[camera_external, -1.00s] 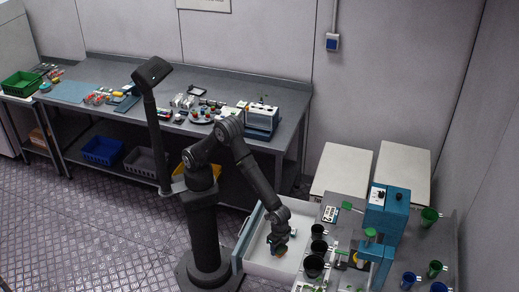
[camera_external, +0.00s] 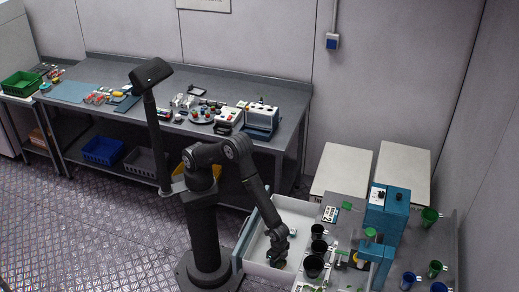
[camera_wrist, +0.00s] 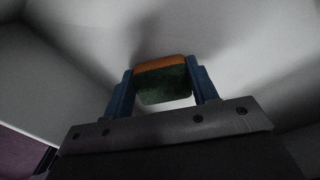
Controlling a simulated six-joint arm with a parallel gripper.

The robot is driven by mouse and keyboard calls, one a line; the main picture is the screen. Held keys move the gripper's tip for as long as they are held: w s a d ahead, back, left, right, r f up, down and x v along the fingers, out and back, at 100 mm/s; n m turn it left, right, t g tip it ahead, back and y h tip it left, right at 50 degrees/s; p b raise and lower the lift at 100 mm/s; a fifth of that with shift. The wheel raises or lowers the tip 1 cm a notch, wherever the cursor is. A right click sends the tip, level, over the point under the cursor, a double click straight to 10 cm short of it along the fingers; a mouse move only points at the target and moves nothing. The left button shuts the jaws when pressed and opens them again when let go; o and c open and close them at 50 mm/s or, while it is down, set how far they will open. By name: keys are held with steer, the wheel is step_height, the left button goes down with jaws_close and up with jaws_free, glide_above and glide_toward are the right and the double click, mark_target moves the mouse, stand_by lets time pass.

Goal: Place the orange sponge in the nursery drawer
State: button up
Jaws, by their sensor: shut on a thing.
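The orange sponge (camera_wrist: 162,66) shows in the wrist view as a small block with an orange strip on one edge and a dark green face. My gripper (camera_wrist: 162,88) is shut on it, with one blue finger on each side. In the external view my gripper (camera_external: 277,260) points down inside the open white drawer (camera_external: 258,244), low over its floor. The sponge is too small and dark there to make out clearly. Pale drawer surfaces surround the gripper in the wrist view. I cannot tell whether the sponge touches the drawer floor.
Right of the drawer, a bench holds several dark cups (camera_external: 313,266), green and blue cups, and a teal machine (camera_external: 386,215). A long grey workbench (camera_external: 225,88) with trays and small parts stands along the back wall. The drawer's left part looks empty.

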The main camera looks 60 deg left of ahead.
steer(key=o, duration=0.9)
steer(key=shift+f, duration=0.15)
step_height(320, 180, up, 12)
steer(key=shift+r, duration=0.2)
